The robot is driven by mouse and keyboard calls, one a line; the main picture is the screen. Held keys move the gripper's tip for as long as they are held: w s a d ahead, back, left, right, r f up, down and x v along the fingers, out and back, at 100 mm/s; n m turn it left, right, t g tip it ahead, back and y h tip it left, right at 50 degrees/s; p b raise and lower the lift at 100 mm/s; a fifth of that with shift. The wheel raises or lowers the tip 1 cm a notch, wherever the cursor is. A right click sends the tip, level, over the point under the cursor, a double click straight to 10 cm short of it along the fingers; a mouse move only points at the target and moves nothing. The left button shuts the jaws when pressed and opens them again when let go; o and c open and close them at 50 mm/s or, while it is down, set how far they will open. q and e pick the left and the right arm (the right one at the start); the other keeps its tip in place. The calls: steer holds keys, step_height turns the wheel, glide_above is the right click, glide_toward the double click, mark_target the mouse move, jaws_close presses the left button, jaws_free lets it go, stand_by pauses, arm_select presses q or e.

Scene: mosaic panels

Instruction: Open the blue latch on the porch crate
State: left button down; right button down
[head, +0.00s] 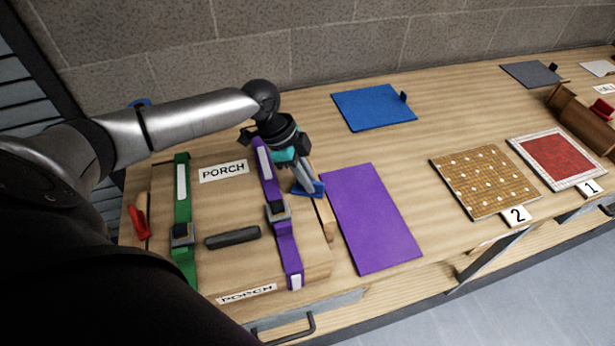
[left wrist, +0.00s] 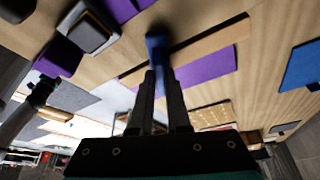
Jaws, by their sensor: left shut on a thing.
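The porch crate (head: 217,267) is a wooden box with PORCH labels on its top and front. The blue latch (head: 314,190) is on its right side near the top edge. My left gripper (head: 306,183) reaches over the crate from the left and is shut on the blue latch. In the left wrist view, the blue latch (left wrist: 156,48) sits between the fingertips (left wrist: 157,72). The fingers hide part of it. A red latch (head: 140,222) is on the crate's left side. My right gripper is not in view.
A green strap (head: 182,215) and a purple strap (head: 288,250), both with buckles, cross the crate beside a dark handle (head: 232,237). A purple panel (head: 372,218) lies close to the right. Further off are a blue panel (head: 374,107) and mosaic panels (head: 485,180). Bare table lies between them.

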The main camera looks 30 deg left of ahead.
arm_select(q)
steer(key=m, duration=0.2)
steer(key=w+m+g+b, duration=0.1)
steer(key=shift+m, duration=0.4)
steer(key=m+g+b, duration=0.1)
steer(key=m, duration=0.1)
steer(key=w+m+g+b, duration=0.1)
steer(key=m, duration=0.2)
steer(key=shift+g, duration=0.3)
steer(key=shift+m, duration=0.3)
steer(key=c, duration=0.9)
jaws_free()
steer(key=b+v, duration=0.1)
steer(key=v, duration=1.4)
steer(key=shift+r, duration=0.15)
